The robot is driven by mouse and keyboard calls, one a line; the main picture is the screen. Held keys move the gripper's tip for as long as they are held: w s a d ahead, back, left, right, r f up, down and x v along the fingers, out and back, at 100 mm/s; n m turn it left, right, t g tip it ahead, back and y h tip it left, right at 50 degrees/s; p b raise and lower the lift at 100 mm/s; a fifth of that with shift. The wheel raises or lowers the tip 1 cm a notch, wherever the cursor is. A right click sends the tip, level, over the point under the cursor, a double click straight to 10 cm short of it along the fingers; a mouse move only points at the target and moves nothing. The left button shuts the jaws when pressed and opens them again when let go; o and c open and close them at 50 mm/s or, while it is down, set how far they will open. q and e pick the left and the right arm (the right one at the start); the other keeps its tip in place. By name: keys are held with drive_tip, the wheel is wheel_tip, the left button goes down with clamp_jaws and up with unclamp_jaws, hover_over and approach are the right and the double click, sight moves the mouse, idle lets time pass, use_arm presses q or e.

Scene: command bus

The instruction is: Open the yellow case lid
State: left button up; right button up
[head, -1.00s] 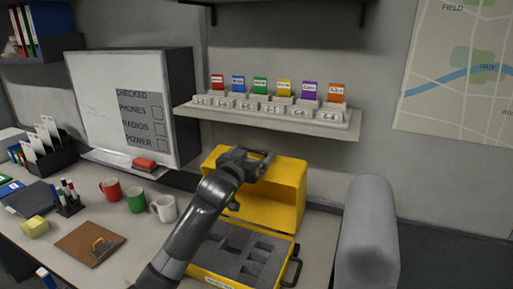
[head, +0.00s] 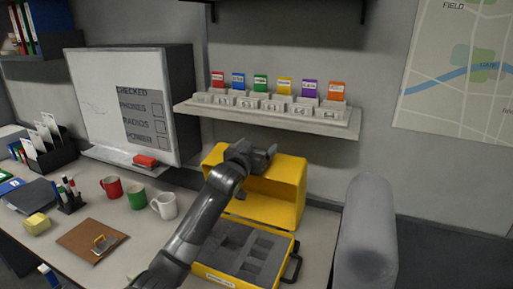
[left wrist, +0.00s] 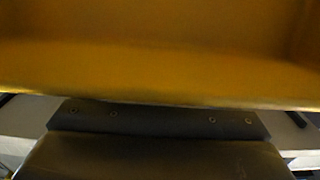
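The yellow case stands on the desk with its lid (head: 290,190) raised at the back and its grey foam-lined base (head: 240,250) uncovered. The foam has cut-out compartments. A dark handle (head: 292,268) is at the base's right front corner. My left gripper (head: 262,155) is at the lid's upper left, in front of it, and my arm crosses over the base's left side. In the left wrist view, the yellow lid (left wrist: 160,60) fills the upper part, close up. The fingers are too unclear to tell open from shut, and contact is unclear. My right gripper is not in view.
Red, green and white mugs (head: 164,205) stand left of the case. A shelf (head: 270,120) with coloured tabs is above the lid. A grey rounded upright shape (head: 367,235) stands to the right of the case.

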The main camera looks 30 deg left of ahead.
use_arm(q)
drive_tip(key=c, duration=0.4)
drive_tip(key=shift+o, duration=0.2)
drive_tip(key=s+t+b, duration=0.1)
drive_tip(key=s, duration=0.2)
drive_tip(key=shift+s+d+f, duration=0.1)
drive_tip(key=shift+s, duration=0.05)
drive_tip(key=shift+s+t, duration=0.35)
drive_tip(key=shift+t, duration=0.05)
drive_tip(key=shift+r, duration=0.2)
drive_tip(key=o, duration=1.1)
drive_tip(key=s+f+b, duration=0.1)
drive_tip(key=s, duration=0.7)
drive_tip(key=s+d+f+b, duration=0.1)
drive_tip(key=s+b, duration=0.1)
drive_tip(key=s, duration=0.7)
drive_tip(key=shift+f, duration=0.3)
